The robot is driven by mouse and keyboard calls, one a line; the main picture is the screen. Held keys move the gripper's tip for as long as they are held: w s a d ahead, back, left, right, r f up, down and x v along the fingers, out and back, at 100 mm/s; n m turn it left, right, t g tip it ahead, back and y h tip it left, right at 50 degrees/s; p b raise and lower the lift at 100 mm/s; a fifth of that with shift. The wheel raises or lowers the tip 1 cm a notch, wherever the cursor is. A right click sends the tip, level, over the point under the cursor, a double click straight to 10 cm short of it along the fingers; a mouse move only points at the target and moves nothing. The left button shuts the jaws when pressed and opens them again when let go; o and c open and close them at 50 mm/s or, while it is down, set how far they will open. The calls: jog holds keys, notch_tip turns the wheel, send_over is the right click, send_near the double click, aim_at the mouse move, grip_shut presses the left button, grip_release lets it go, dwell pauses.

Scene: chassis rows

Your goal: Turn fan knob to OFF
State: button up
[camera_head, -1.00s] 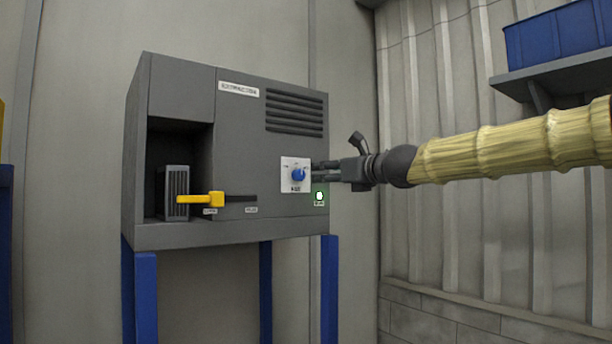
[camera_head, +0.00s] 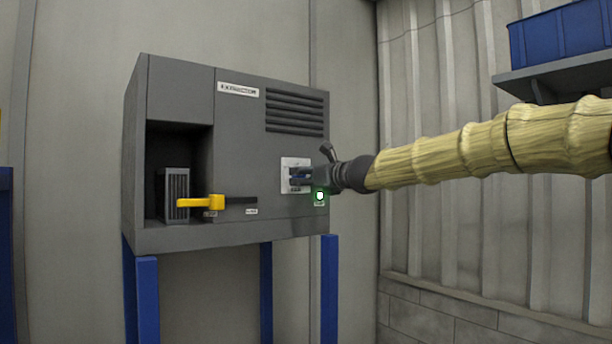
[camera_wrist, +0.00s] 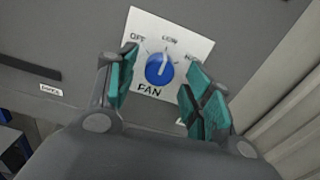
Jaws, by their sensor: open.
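The fan knob (camera_wrist: 159,71) is round and blue on a white plate (camera_wrist: 178,34) marked OFF, LOW and FAN, with a third label partly covered. A pale pointer line on the knob appears to point up toward LOW. My gripper (camera_wrist: 162,63) is open, with one teal-padded finger on each side of the knob in the wrist view. I cannot tell whether the pads touch it. In the head view my gripper (camera_head: 300,178) is at the white plate and mostly hides the knob.
The grey cabinet (camera_head: 240,145) stands on blue legs. A yellow lever handle (camera_head: 203,201) and its dark slot are left of the knob. A lit green-white indicator (camera_head: 320,196) is just below my gripper. A shelf with a blue bin (camera_head: 560,35) is at upper right.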

jog(key=shift+c, duration=0.4)
jog(key=c, duration=0.9)
jog(key=shift+c, duration=0.2)
jog(key=shift+f+n, duration=0.1)
jog(key=shift+n, duration=0.2)
jog(key=shift+n+b, duration=0.4)
jog(key=shift+b, duration=0.25)
jog(key=n+b, duration=0.2)
jog(key=n, duration=0.2)
jog(key=n+b, duration=0.2)
jog(key=n, duration=0.4)
jog(key=shift+n+b, duration=0.3)
